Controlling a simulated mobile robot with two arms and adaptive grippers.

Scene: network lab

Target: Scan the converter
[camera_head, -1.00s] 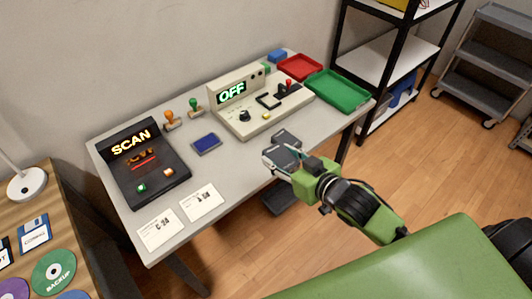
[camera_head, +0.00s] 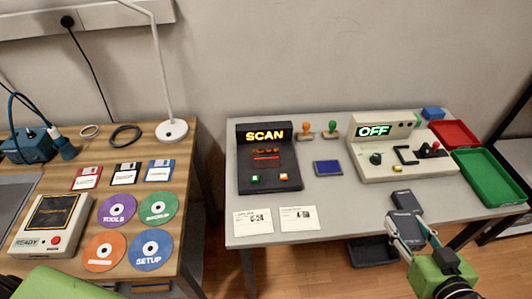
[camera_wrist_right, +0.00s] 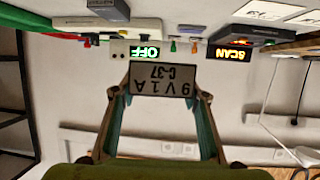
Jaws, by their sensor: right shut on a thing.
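My right gripper (camera_head: 411,243) is shut on a dark converter (camera_head: 406,227) at the front edge of the grey table. The right wrist view shows the held converter (camera_wrist_right: 163,78) between the fingers, with an upside-down label reading 9V 1A C-37. A second dark box (camera_head: 404,199) lies on the table just behind the held converter. My left gripper is not in view.
A beige device (camera_head: 385,160) reading OFF, a blue pad (camera_head: 327,168), two stamps, two paper cards (camera_head: 253,221), a red tray (camera_head: 455,134) and a green tray (camera_head: 489,177) occupy the table. A wooden desk with discs and floppies stands left.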

